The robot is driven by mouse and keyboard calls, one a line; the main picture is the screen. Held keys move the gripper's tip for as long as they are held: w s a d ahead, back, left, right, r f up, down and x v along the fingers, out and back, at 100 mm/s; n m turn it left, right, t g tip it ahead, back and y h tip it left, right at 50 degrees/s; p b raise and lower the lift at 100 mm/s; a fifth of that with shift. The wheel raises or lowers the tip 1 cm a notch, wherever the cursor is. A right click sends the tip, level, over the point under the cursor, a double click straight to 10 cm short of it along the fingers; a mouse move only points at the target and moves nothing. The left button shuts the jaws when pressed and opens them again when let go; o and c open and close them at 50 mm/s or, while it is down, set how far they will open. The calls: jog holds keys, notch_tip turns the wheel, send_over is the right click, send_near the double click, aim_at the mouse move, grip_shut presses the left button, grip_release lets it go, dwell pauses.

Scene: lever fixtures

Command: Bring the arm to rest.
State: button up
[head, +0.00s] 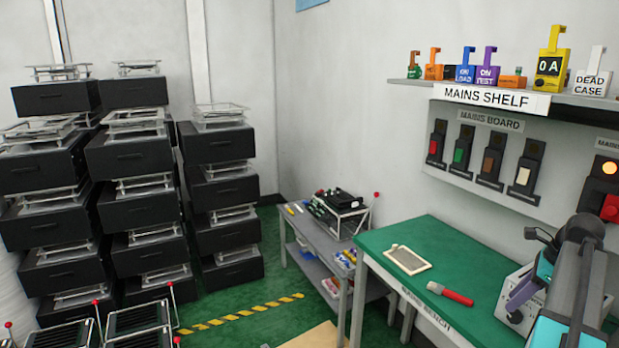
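Grey and teal links of my arm (583,275) stand at the lower right, in front of the green bench (455,240). A small dark part (540,236) juts left from the arm's upper end. It may belong to my gripper, but I cannot make out two fingers or whether they are apart. I see nothing held there. A pale instrument box (512,315) with a purple lever stands on the bench beside the arm, partly hidden by it.
A red-handled tool (450,293) and a cream tray (407,259) lie on the bench. The mains board (480,160) and mains shelf (540,98) with several tags are on the wall above. Black stacked units (130,195) fill the left. Green floor (240,290) lies between.

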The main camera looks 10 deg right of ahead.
jog(key=w+a+f+n+g+y, duration=0.1)
jog(key=w+a+f, duration=0.3)
jog(key=a+f, duration=0.3)
jog(key=w+a+f+n+g+y, duration=0.1)
jog(key=w+a+f+n, duration=0.1)
jog(key=w+a+f, duration=0.35)
jog(key=s+a+f+n+g, duration=0.2)
jog(key=a+f, duration=0.7)
jog(key=a, duration=0.2)
jog(key=s+a+f+n+g, duration=0.1)
jog(key=a+f+g, duration=0.1)
jog(key=a+f, duration=0.8)
jog(key=s+a+f+n+g, duration=0.3)
jog(key=s+a+f+n, duration=0.3)
jog(key=s+a+f, duration=0.8)
jog(key=s+a+f+n+h, duration=0.1)
jog(key=s+f+n+h, duration=0.1)
jog(key=s+f+n, duration=0.2)
jog(key=s+a+f+n+h, duration=0.2)
jog(key=s+f+n, duration=0.2)
jog(key=s+n, duration=0.4)
jog(key=n, duration=0.4)
jog(key=shift+s+n, duration=0.4)
